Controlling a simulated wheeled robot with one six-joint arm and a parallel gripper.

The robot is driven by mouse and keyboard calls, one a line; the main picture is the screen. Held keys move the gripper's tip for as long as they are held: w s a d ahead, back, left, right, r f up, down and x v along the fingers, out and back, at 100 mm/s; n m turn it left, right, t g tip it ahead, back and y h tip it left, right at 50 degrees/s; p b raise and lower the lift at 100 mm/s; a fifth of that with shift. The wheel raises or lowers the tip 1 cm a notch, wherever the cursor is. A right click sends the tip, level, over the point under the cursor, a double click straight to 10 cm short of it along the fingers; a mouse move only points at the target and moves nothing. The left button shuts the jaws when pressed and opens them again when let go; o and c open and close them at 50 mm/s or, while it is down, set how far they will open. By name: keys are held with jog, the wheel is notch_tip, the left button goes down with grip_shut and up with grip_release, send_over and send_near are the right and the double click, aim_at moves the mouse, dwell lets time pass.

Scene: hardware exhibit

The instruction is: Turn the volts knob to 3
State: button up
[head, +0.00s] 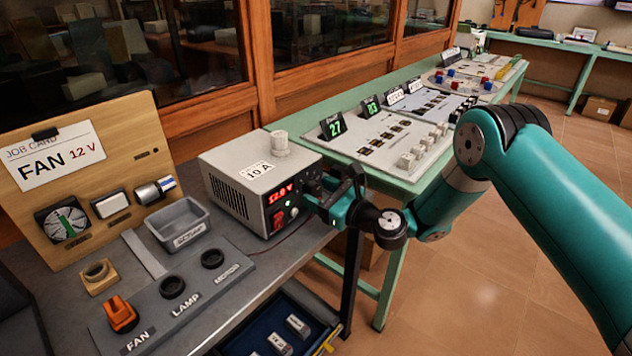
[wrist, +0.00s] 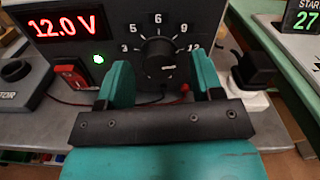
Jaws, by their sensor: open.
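The grey power supply (head: 248,172) stands on the bench, with a red display (wrist: 66,24) reading 12.0 V. Its black volts knob (wrist: 157,57) is in the middle of the wrist view, ringed by the marks 3, 5, 6, 9 and 12. A pale mark shows on the knob's lower right; where it points is hard to tell. My gripper (wrist: 164,82) is open and empty, with its fingers apart in front of the panel, one to each side below the knob. In the head view my gripper (head: 338,190) is at the panel and hides the knob.
A green light (wrist: 98,59) and a red switch (wrist: 71,76) sit left of the knob. A dark block on a white base (wrist: 254,70) stands at the right. A switch board (head: 172,290) and job card board (head: 85,175) stand left of the supply.

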jog(key=shift+w+a, duration=0.35)
jog(key=shift+a, duration=0.1)
jog(key=c, duration=0.9)
